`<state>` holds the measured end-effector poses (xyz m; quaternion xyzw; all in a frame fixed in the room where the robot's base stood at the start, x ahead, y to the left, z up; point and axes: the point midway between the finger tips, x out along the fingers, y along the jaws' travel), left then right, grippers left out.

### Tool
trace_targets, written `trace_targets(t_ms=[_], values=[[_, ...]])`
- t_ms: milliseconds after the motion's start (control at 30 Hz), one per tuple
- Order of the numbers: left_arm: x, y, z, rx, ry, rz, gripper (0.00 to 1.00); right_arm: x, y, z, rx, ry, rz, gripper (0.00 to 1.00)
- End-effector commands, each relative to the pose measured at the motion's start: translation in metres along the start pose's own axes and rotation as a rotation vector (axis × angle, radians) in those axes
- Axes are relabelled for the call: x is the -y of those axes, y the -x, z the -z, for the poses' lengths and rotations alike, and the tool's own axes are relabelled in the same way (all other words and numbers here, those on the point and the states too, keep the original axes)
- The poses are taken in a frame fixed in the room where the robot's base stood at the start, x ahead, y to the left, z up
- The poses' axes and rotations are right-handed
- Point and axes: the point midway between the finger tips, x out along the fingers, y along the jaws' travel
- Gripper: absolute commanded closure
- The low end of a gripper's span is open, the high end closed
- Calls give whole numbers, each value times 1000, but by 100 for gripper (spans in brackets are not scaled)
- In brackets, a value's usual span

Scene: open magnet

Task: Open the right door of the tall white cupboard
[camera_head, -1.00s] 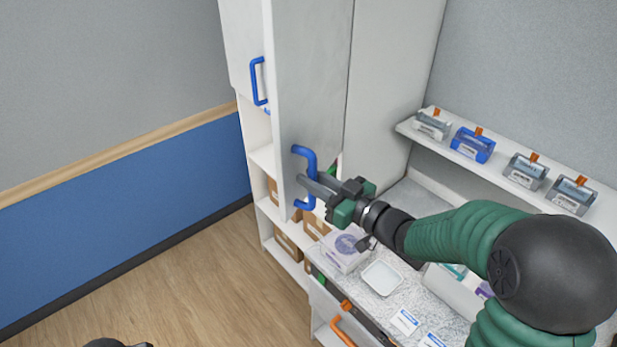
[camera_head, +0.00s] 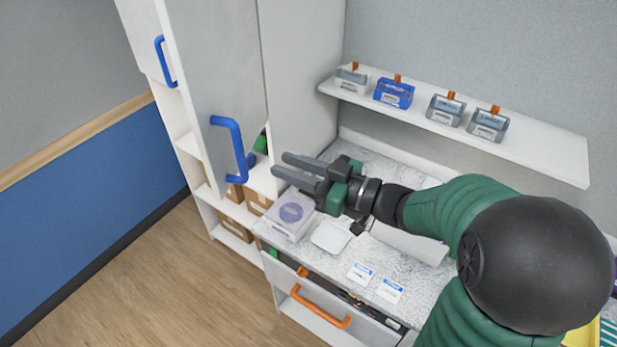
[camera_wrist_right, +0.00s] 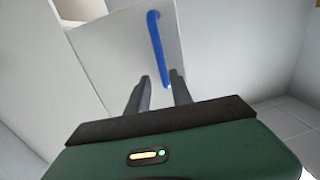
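The tall white cupboard (camera_head: 178,108) stands at the left of the head view. Its right door (camera_head: 215,55) appears ajar, standing out at an angle from the front. A blue handle (camera_head: 238,150) is on this door near its lower edge; the handle also shows in the right wrist view (camera_wrist_right: 157,45). My right gripper (camera_head: 290,170) is open and empty, a little to the right of the handle and apart from it. In the right wrist view its two fingers (camera_wrist_right: 160,92) point toward the door panel. My left gripper is not in view.
The left door has its own blue handle (camera_head: 165,62). Open shelves with boxes (camera_head: 236,196) lie below. A counter (camera_head: 375,262) holds a purple-marked box (camera_head: 291,214) and a white tray (camera_head: 331,237). A wall shelf (camera_head: 540,150) is at right. The floor (camera_head: 150,270) is clear.

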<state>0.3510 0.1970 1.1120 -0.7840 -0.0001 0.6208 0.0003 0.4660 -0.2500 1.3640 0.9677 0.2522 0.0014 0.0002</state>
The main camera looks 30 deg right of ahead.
Motion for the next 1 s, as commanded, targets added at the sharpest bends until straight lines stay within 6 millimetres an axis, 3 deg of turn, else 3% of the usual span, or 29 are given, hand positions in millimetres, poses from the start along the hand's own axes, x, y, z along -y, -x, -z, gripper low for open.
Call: trace_targets(t_ms=[100, 233, 767, 867, 967, 1000], values=[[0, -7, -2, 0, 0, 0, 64, -2, 27, -2, -1, 2, -5, 73], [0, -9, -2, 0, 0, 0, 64, -1, 42, -1, 0, 0, -2, 73], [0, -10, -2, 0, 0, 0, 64, -2, 44, -2, 5, 2, -9, 73], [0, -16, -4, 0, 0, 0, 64, -18, 29, -20, 44, 22, -91, 73], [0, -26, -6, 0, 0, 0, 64, -49, 8, -61, 162, 41, -267, 73], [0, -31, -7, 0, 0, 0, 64, -59, 1, -85, 237, 36, -345, 73]])
